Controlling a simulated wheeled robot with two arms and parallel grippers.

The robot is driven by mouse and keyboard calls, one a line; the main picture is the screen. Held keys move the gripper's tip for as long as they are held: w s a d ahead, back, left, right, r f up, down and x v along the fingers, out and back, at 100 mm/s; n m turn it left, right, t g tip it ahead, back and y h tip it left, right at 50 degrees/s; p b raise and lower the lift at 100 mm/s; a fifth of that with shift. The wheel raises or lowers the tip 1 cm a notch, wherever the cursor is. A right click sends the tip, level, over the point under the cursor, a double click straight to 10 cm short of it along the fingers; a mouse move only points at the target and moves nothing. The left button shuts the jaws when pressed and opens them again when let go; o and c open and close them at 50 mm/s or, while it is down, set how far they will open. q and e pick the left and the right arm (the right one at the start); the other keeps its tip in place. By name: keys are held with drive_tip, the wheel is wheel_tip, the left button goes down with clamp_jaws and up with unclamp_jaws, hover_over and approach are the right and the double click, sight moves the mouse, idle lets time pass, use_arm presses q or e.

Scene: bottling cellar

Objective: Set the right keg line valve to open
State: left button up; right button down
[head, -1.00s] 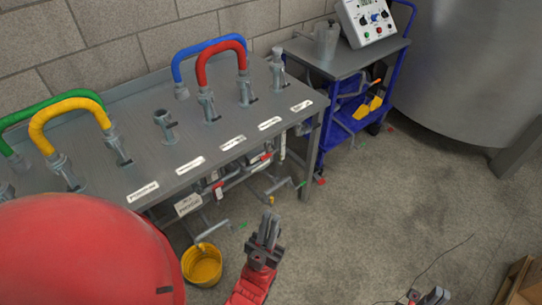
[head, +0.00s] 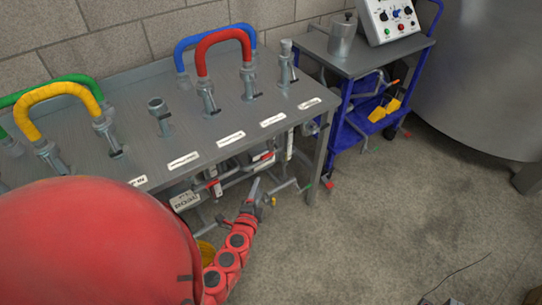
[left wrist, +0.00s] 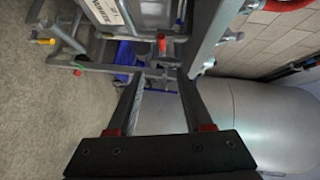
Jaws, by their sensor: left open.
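Two red valve handles show on the grey pipes under the steel bench in the head view: the right one (head: 266,156) near the bench's right end, and another (head: 216,188) further left. I cannot read which line each serves or how far each is turned. My left gripper (head: 262,190) is open, just in front of and below the right handle, apart from it as far as I can tell. In the left wrist view its two fingers (left wrist: 160,82) stand apart with nothing between; a small red part (left wrist: 161,42) shows beyond them. Only a tip of my right gripper (head: 452,302) shows at the bottom edge.
The steel bench (head: 200,135) carries upright pipe stubs and coloured hoses. A hanging sign (head: 186,201) and pipes crowd the space below. A yellow bucket (head: 205,252) stands partly hidden behind my left arm. A blue cart (head: 352,128) stands right; floor in front is clear.

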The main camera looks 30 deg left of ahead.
use_arm(q)
approach(267, 156)
drive_tip(key=w, duration=0.2)
drive_tip(key=shift+a+f+b+x, duration=0.1)
drive_tip(key=shift+b+x, duration=0.35)
drive_tip(key=shift+x, duration=1.05)
drive_tip(key=shift+a+f+b+x, duration=0.15)
drive_tip(key=shift+b+x, duration=0.3)
drive_tip(key=shift+x, duration=1)
drive_tip(key=shift+a+f+b+x, duration=0.1)
drive_tip(key=shift+b+x, duration=0.35)
drive_tip(key=shift+x, duration=1.05)
drive_tip(key=shift+s, duration=0.2)
clamp_jaws()
